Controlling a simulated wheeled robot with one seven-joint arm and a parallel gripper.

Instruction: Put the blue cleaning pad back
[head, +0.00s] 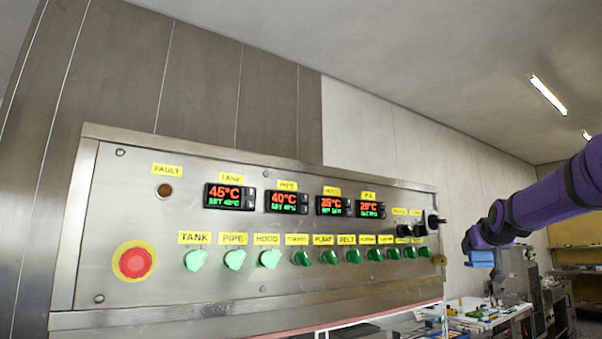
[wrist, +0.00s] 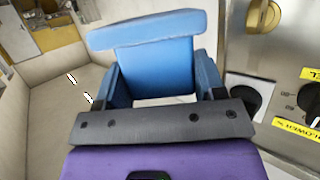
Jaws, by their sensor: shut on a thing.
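The blue cleaning pad (wrist: 146,30) is in my gripper, with a wide flat bar at its far end and a narrower block between my fingers. My gripper (wrist: 160,75) is shut on that block. In the head view my gripper (head: 479,246) hangs at the right, at the end of my purple arm, and the pad (head: 482,258) shows small and light blue beneath it. The pad is held in the air, right of the control panel. The pad's underside and resting place cannot be made out.
A steel control panel (head: 130,210) with a red stop button (head: 134,262), green knobs and lit displays fills the left and middle. Its edge is close to my gripper's right in the wrist view. A cluttered white table (head: 470,318) stands below and beyond, with machines at right.

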